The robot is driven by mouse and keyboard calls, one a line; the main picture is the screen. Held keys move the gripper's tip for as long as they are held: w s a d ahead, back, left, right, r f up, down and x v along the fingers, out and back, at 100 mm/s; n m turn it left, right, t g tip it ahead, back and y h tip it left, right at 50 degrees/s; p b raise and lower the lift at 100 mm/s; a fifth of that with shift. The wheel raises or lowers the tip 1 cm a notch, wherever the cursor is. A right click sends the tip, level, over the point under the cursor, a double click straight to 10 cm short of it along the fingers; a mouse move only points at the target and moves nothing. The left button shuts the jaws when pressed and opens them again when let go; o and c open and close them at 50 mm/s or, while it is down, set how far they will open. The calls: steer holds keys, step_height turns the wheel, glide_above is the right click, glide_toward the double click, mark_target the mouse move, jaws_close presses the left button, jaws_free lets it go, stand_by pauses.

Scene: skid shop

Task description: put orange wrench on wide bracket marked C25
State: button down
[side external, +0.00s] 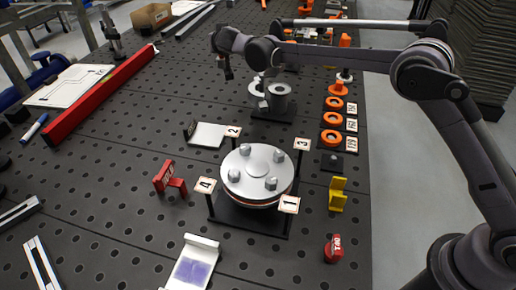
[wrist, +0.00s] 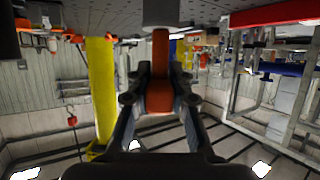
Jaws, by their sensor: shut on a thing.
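My gripper (wrist: 160,98) is shut on an orange bar, which I take to be the orange wrench (wrist: 160,62), in the wrist view. Its upper end in that view meets a grey block-like part. In the side view my gripper (side external: 227,70) hangs above the far middle of the bench, and the wrench is too small and dark to tell there. A red bracket (side external: 173,181) stands left of the round flange. A smaller red piece (side external: 333,249) at the front right carries a label like T80. I cannot read C25 on any bracket.
A bolted round flange (side external: 257,169) with numbered tags stands mid-bench. Grey cylindrical parts (side external: 275,99) stand behind it. Several orange rings (side external: 331,138) line the right edge near a yellow bracket (side external: 337,196). A long red beam (side external: 102,92) lies at left.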

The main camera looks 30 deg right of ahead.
steer(key=s+a+n+y, duration=0.45)
steer(key=s+a, duration=0.45)
steer(key=a, duration=0.5)
steer(key=n+g+y, duration=0.8)
steer(key=n+y, duration=0.4)
glide_above(191, 275)
steer(key=shift+f, duration=4.35)
steer(key=shift+f, duration=0.1)
steer(key=c, duration=1.2)
jaws_free()
